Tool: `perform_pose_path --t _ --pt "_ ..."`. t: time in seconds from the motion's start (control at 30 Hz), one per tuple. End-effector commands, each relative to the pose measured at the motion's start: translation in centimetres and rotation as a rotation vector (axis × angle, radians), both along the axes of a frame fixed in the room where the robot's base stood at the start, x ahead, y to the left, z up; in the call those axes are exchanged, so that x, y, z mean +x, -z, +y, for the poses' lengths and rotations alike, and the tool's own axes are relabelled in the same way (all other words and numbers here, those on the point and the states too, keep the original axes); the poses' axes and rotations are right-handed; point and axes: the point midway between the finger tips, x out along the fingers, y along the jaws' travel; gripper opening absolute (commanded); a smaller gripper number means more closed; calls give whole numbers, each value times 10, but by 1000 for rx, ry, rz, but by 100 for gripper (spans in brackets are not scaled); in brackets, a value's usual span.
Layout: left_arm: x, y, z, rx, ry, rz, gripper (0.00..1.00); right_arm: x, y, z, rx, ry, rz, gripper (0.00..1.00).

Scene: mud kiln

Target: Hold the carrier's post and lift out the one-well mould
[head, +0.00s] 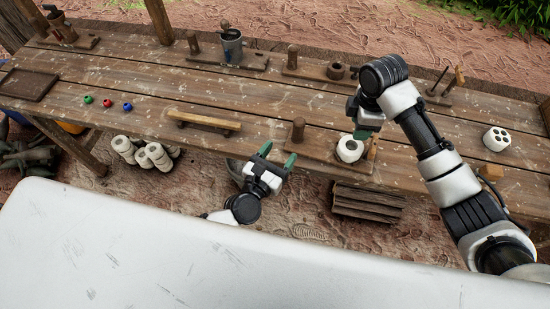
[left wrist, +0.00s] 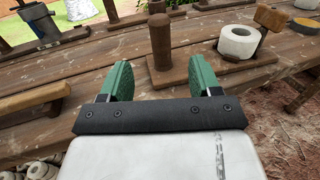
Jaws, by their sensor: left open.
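The carrier is a wooden board (head: 318,146) near the table's front edge with an upright round post (head: 298,130) at its left end. The white one-well mould (head: 349,149) sits on the board's right part, with a wooden block beside it. In the left wrist view the post (left wrist: 160,45) stands ahead between the green fingers, and the mould (left wrist: 238,41) is to its right. My left gripper (head: 277,154) is open and empty, short of the post and not touching it. My right gripper (head: 363,120) appears above the mould; its finger gap is unclear.
A wooden bar (head: 204,121) lies left of the carrier. A white several-well mould (head: 497,139) stands at the right. Other carriers, a metal can (head: 231,46) and three small coloured balls (head: 107,102) are on the table. White cylinders (head: 145,151) lie below the front edge.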

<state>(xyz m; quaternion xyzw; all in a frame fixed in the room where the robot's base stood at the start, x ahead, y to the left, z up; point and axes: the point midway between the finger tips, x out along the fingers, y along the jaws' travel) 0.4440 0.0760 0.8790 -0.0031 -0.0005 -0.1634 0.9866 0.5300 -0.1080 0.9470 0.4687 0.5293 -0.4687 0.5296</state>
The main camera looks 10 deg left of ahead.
Motion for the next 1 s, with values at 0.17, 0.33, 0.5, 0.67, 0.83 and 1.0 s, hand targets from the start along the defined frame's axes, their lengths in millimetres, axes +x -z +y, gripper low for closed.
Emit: perform_pose_path --t 0.17,0.33,0.5,0.67,0.83,1.0 --pt "33 -1 -11 2 -1 -3 63 0 0 0 0 0 0 43" --pt "61 0 -21 4 0 -1 63 0 0 0 0 0 0 43" --pt "79 0 -27 6 0 -1 63 0 0 0 0 0 0 43" --pt "86 0 -29 5 1 -1 63 0 0 0 0 0 0 43" --pt "86 1 -29 5 1 0 63 0 0 0 0 0 0 43" --pt "86 1 -29 6 0 0 51 0 0 0 0 0 0 43"
